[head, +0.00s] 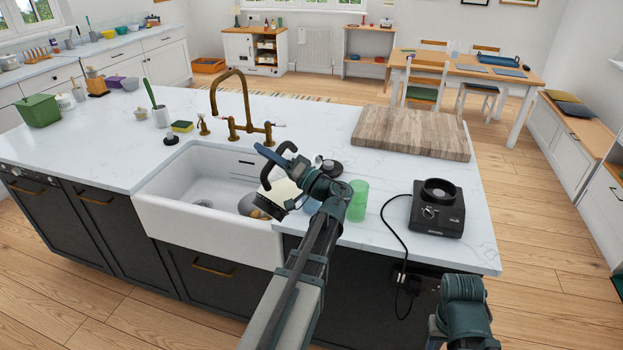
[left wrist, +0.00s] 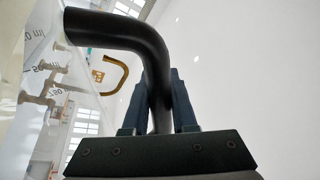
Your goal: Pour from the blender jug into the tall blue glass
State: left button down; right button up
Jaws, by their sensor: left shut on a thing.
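The blender jug (head: 283,194) has pale cream contents, a black collar and a black handle. It is held tilted at the right end of the sink. My left gripper (head: 276,158) is shut on the black handle, which shows between its fingers in the left wrist view (left wrist: 158,85). Markings show on the jug's clear wall at the left of that view. A small bluish patch beside the jug, partly behind my arm, may be the tall blue glass; I cannot tell. A green glass (head: 357,201) stands upright right of my arm. My right gripper's fingers are not seen.
The black blender base (head: 437,208) stands on the worktop at right, its cord running over the front edge. A wooden board (head: 412,132) lies behind. The white sink (head: 205,228) and brass tap (head: 243,110) are left. A dark round item (head: 328,166) sits behind my gripper.

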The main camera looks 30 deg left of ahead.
aim_at(279, 147)
pick_arm(q)
jog(key=shift+w+d+r+m+t, duration=0.1)
jog(key=shift+w+r+m+t, duration=0.15)
jog(key=shift+w+m, duration=0.35)
jog(key=shift+w+d+r+m+t, duration=0.15)
jog(key=shift+w+m+t, duration=0.2)
jog(key=shift+m, duration=0.4)
jog(key=shift+w+r+m+t, duration=0.2)
jog(key=shift+w+m+t, duration=0.1)
jog(key=shift+w+m, duration=0.3)
dwell(2.2)
jog(key=shift+r+m+p, duration=0.15)
jog(key=shift+m+p, duration=0.1)
jog(key=shift+p, duration=0.05)
dwell(0.8)
